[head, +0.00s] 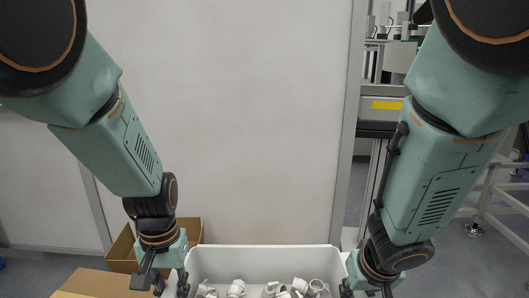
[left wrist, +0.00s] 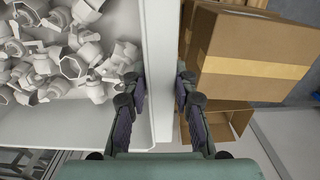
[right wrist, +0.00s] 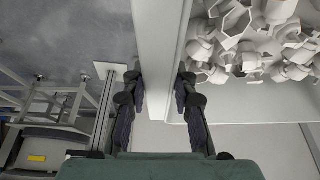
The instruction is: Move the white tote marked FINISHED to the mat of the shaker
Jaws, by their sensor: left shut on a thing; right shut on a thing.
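The white tote (head: 265,258) is at the bottom of the head view, with several white caps (head: 236,288) in it. Its lower part is cut off by the picture edge, and no FINISHED marking shows. My left gripper (head: 170,288) is at its left wall. In the left wrist view its fingers (left wrist: 160,95) are shut on that wall (left wrist: 158,60). My right gripper (head: 362,290) is at the right wall, and in the right wrist view its fingers (right wrist: 160,90) are shut on that wall (right wrist: 158,40). The shaker and its mat cannot be made out.
Cardboard boxes (left wrist: 255,55) stand close outside the tote's left wall; an open one (head: 120,250) also shows in the head view. A pale wall panel (head: 225,120) stands behind the tote. A metal frame (right wrist: 45,95) and grey floor (right wrist: 75,35) lie beyond the right wall.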

